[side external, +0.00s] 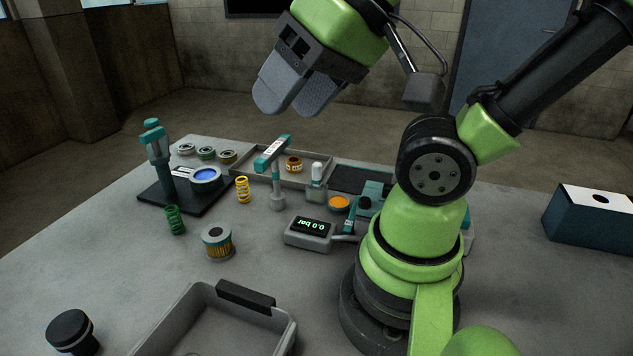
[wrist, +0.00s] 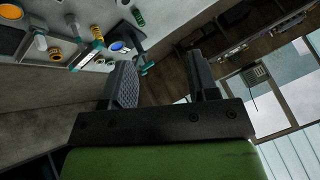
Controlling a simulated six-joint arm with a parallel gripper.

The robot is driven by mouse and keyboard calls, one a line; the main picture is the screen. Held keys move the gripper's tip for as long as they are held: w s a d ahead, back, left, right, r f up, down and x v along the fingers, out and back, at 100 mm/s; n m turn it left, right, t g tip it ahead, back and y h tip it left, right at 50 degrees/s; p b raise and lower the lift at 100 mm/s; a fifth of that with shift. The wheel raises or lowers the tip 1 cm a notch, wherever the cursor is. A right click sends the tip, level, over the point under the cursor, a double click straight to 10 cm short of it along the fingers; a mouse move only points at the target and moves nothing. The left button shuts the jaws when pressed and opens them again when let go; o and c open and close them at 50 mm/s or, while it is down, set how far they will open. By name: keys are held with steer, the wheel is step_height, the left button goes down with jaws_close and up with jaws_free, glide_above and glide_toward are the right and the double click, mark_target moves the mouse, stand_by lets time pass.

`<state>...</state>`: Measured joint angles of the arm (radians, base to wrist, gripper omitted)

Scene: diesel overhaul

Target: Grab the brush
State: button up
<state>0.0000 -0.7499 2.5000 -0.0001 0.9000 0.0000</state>
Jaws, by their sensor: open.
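My gripper (side external: 287,100) is raised high above the back of the table in the side view, with nothing seen between its fingers. The wrist view also shows my gripper (wrist: 160,64), its two fingers wide apart with an empty gap. I cannot pick out a brush with certainty in either view. A teal-headed tool (side external: 272,153) stands upright on the table below my gripper, but I cannot tell whether it is a brush. The inside of the grey bin (side external: 284,333) at the front is partly cut off.
A teal stand (side external: 158,160) is on a black base at the left. A black-capped jar (side external: 72,332) is at front left. The left table surface is largely bare.

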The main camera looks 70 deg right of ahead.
steer(key=shift+c, duration=0.3)
steer(key=n+g+h, duration=0.2)
steer(key=n+g, duration=0.2)
steer(key=g, duration=0.3)
glide_above(317, 164)
step_height(317, 164, down, 17)
steer(key=shift+a+r, duration=0.15)
step_height(317, 164, down, 4)
steer(key=shift+f, duration=0.25)
steer(key=f, duration=0.5)
steer(key=shift+d+f, duration=0.25)
steer(key=shift+f, duration=0.05)
steer(key=shift+c, duration=0.2)
